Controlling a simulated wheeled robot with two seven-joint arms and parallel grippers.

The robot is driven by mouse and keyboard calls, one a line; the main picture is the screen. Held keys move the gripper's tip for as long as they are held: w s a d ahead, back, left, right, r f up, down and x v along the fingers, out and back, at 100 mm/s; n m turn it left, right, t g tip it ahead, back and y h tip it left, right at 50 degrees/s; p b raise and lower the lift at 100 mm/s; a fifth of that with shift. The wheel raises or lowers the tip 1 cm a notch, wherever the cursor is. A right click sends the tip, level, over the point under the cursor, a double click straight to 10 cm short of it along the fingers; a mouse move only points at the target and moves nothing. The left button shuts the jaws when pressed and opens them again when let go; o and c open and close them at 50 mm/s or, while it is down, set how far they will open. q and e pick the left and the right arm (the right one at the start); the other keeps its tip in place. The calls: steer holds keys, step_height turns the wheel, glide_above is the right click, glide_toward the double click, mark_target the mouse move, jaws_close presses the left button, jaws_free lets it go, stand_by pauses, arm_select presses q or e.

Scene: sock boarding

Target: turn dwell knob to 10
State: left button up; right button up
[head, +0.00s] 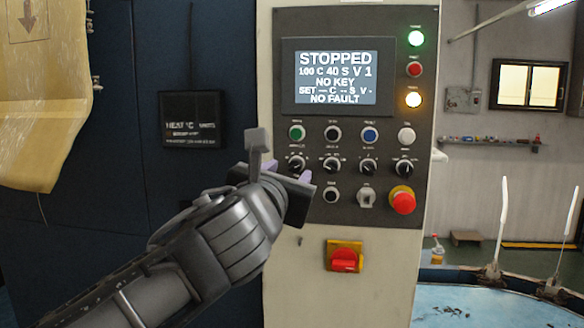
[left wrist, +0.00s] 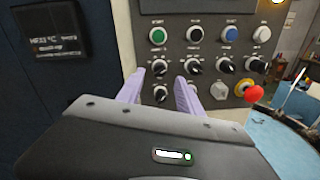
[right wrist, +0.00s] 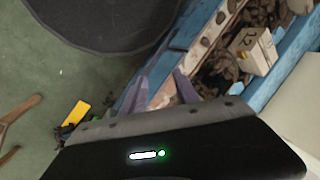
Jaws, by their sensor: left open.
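The control panel (head: 318,210) has a row of black knobs: a leftmost knob (head: 297,164), a second (head: 332,164), a third (head: 368,166) and a fourth (head: 404,167). Their labels are too small to read, so I cannot tell which is dwell. The display (head: 336,78) reads STOPPED, 100 C 40 S V 1, NO KEY, NO FAULT. My left gripper (head: 280,172) is open and empty at the panel's left edge. In the left wrist view its fingertips (left wrist: 160,79) frame the leftmost knob (left wrist: 161,69); contact cannot be told. My right gripper (right wrist: 160,82) is open and empty, away from the panel.
Coloured buttons (head: 370,134) sit above the knobs. Below are a key switch (head: 367,198), a red emergency button (head: 402,202) and a red rotary switch (head: 344,260). A blue-edged bin (right wrist: 270,85) with dark pieces lies near my right gripper.

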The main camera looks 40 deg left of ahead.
mark_target(294, 168)
arm_select(q)
steer(key=shift+x, duration=1.9)
jaws_close()
